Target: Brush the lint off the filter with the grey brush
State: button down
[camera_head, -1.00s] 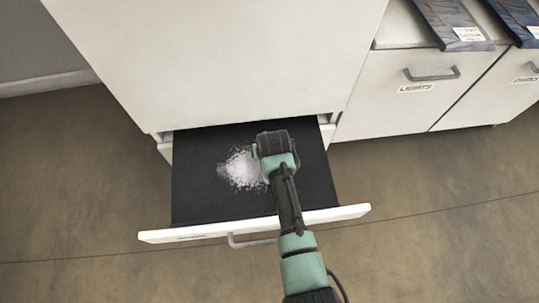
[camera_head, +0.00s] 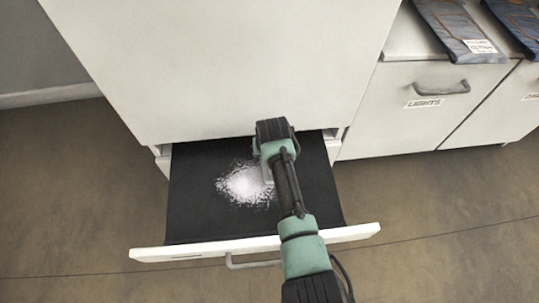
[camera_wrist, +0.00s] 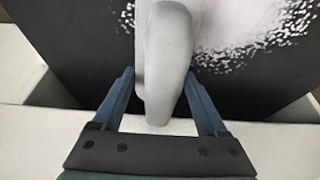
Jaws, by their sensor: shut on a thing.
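The filter is a dark flat panel (camera_head: 195,218) in the pulled-out drawer, with a heap of white lint (camera_head: 243,185) near its middle. The lint also shows at the upper right of the wrist view (camera_wrist: 245,40). My gripper (camera_wrist: 158,85) is shut on the grey brush, whose pale grey handle (camera_wrist: 165,60) stands between the two blue fingers. In the head view my wrist hides most of the brush; a small pale part of it (camera_head: 267,172) shows at the right edge of the lint. Whether its bristles touch the filter is hidden.
The drawer's white front (camera_head: 190,250) with a grey handle (camera_head: 250,263) borders the filter. The tall white cabinet (camera_head: 215,70) rises behind it. A low cabinet labelled LIGHTS (camera_head: 424,103) stands at the right, with folded dark garments (camera_head: 462,35) on top.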

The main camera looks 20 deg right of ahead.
aim_at(261, 176)
jog(key=shift+w+a+r+p, duration=0.3)
jog(key=shift+w+a, duration=0.2)
jog(key=shift+a, duration=0.2)
jog(key=shift+w+a+r+p, duration=0.15)
jog(key=shift+w+a+r, duration=0.25)
jog(key=shift+a, duration=0.3)
jog(key=shift+s+a+p, duration=0.2)
jog(key=shift+s+p, duration=0.6)
jog(key=shift+p, duration=0.45)
jog(key=shift+s+a+f+p, duration=0.1)
jog(key=shift+s+f+p, duration=0.05)
jog(key=shift+s+p, duration=0.3)
jog(key=shift+s+a+f+p, duration=0.1)
jog(key=shift+s+p, duration=0.2)
jog(key=shift+s, duration=0.25)
jog(key=shift+s+a+p, duration=0.15)
jog(key=shift+s+p, duration=0.45)
jog(key=shift+p, duration=0.05)
jog(key=shift+s+a+p, duration=0.15)
jog(key=shift+s+p, duration=0.45)
jog(key=shift+s+a+f+p, duration=0.1)
jog(key=shift+s+f+p, duration=0.05)
jog(key=shift+s+p, duration=0.15)
jog(key=shift+s+a+f+p, duration=0.1)
jog(key=shift+s+p, duration=0.05)
jog(key=shift+s, duration=0.2)
